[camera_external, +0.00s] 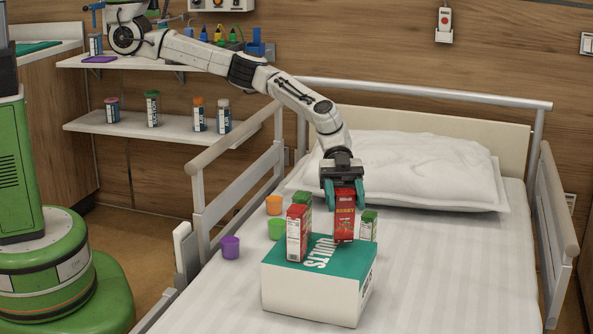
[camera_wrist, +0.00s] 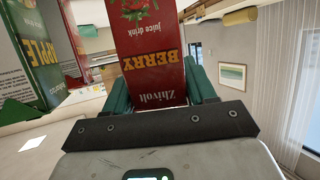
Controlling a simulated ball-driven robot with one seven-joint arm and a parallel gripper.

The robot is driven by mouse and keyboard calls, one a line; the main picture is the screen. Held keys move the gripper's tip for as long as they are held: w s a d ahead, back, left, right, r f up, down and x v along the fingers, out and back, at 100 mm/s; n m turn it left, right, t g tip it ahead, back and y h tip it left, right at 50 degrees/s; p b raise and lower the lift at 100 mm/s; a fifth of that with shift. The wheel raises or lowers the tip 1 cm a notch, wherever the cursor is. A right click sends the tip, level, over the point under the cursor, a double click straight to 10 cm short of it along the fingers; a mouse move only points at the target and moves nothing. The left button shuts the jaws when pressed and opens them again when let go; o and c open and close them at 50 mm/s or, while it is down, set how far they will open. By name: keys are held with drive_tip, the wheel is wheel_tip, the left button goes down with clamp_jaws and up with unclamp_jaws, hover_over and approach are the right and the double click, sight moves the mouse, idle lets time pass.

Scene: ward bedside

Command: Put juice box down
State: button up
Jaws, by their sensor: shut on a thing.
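My gripper (camera_external: 344,194) is shut on a red berry juice box (camera_external: 344,224), its teal fingers on either side of the box's upper part. The held box is upright over the teal top of a white carton lettered QUILTS (camera_external: 312,293) on the bed. I cannot tell whether its base touches that top. In the wrist view, the red box (camera_wrist: 150,62) sits between both fingers (camera_wrist: 160,92). Another red juice box (camera_external: 297,236) stands on the carton's left part. Green-topped boxes show behind it (camera_external: 302,198) and at the right (camera_external: 368,226); their bases are partly hidden.
A white pillow (camera_external: 410,168) lies behind. Bed rails (camera_external: 236,180) flank both sides. The sheet (camera_external: 450,270) at right is clear.

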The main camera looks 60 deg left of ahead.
drive_tip(key=shift+f, duration=0.95)
drive_tip(key=shift+r, duration=0.1)
drive_tip(key=o, duration=1.2)
drive_tip(key=shift+w+a+r, duration=0.1)
drive_tip(key=shift+a, duration=0.05)
drive_tip(key=p+v, duration=0.4)
drive_tip(key=v, duration=0.7)
drive_tip(key=shift+a+p, duration=0.3)
